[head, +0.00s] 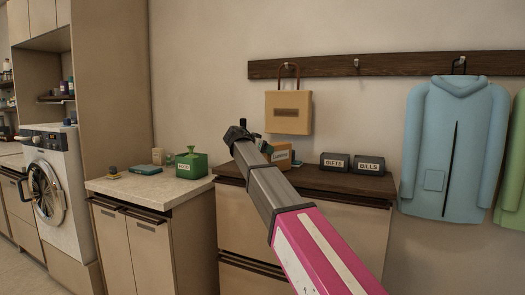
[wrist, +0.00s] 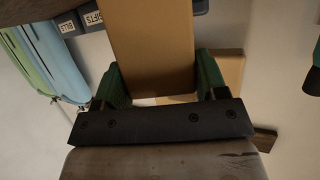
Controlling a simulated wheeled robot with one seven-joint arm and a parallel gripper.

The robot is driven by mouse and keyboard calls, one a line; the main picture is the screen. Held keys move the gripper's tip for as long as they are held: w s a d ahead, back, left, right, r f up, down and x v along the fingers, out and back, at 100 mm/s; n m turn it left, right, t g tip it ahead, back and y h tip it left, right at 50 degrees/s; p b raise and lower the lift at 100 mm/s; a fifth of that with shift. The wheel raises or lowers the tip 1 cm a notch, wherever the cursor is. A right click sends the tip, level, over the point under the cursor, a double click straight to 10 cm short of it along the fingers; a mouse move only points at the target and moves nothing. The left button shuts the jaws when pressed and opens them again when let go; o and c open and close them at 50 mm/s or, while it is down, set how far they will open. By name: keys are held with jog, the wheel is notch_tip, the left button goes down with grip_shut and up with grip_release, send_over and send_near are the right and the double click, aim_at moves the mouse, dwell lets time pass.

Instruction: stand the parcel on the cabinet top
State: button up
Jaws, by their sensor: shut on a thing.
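The parcel (wrist: 148,45) is a plain tan-brown box in the wrist view, held between the two green fingers of my gripper (wrist: 158,85). In the head view, an orange-tan box with a white label (head: 281,154) shows just past my gripper (head: 254,143), partly hidden by my arm; it appears to be this parcel. It is at the dark cabinet top (head: 334,181), left of the dark boxes. I cannot tell whether its base touches the top. The parcel's far end is cut off in the wrist view.
Dark boxes marked GIFTS (head: 335,163) and BILLS (head: 368,165) stand on the cabinet top to the right. A tan bag (head: 289,112) hangs above from the peg rail (head: 400,66). A blue coat (head: 455,145) hangs at right. A green box (head: 191,166) stands on the left counter.

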jog(key=o, duration=1.1)
jog(key=shift+d, duration=0.1)
jog(key=shift+o, duration=1.1)
jog(key=shift+s+d, duration=0.15)
jog(key=shift+s, duration=0.05)
jog(key=v, duration=1.2)
jog(key=shift+r, duration=0.15)
